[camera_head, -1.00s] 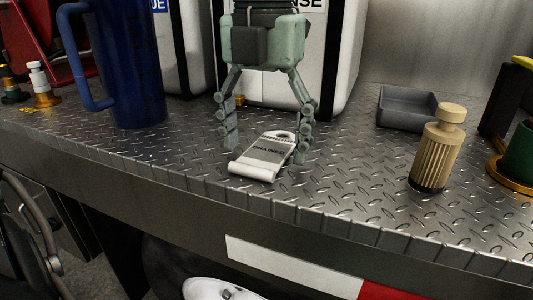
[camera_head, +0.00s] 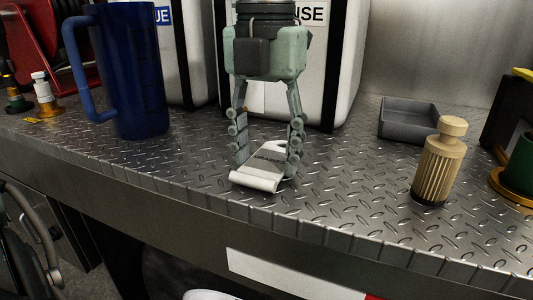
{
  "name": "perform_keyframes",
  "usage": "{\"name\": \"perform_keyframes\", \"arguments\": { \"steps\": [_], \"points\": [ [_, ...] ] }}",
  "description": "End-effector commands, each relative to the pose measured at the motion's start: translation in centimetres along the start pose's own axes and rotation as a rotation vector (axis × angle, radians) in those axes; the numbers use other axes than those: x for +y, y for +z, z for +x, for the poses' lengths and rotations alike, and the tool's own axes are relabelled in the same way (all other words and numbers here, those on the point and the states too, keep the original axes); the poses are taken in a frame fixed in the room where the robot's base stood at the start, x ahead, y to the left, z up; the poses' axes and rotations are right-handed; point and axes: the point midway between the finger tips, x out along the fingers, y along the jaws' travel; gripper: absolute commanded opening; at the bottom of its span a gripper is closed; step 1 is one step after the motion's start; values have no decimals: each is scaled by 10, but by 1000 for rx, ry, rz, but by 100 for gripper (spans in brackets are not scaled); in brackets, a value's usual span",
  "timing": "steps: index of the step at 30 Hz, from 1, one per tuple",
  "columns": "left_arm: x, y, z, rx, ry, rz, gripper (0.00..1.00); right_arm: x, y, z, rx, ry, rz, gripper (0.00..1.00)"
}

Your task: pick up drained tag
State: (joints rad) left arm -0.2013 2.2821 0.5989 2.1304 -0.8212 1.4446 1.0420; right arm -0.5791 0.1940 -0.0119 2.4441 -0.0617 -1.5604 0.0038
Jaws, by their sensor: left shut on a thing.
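The drained tag (camera_head: 262,177) is a pale grey-white plate with dark lettering and a rolled near edge. It lies low at the tread-plate deck (camera_head: 340,190), near its front edge; I cannot tell whether it is clear of the metal. My left gripper (camera_head: 267,160), pale green with grey jointed fingers, points down over the tag and is shut on it, one finger at each side. The fingers hide the tag's side edges, and its far end is hard to see. My right gripper is not in view.
A blue jug (camera_head: 130,75) stands left. A wooden-coloured ribbed cylinder (camera_head: 438,165) and an empty grey tray (camera_head: 407,119) stand right. White cases (camera_head: 345,60) are close behind the gripper. A green cup (camera_head: 519,160) is at the far right. Deck between tag and cylinder is clear.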

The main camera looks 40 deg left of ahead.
Motion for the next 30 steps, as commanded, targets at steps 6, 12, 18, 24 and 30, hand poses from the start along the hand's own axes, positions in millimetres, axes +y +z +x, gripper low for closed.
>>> {"name": "perform_keyframes", "arguments": {
  "steps": [6,12,18,24,30],
  "points": [
    [0,1,-29,-5,0,-1,20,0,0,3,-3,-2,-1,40],
    [-1,1,-89,-9,-1,-3,20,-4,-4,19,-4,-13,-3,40],
    [-1,1,-161,-7,0,-2,20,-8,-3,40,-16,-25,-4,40],
    [-1,1,-220,-3,0,0,20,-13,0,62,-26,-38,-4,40],
    [-1,0,-259,1,-2,3,20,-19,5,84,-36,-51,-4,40]
  ]
}}
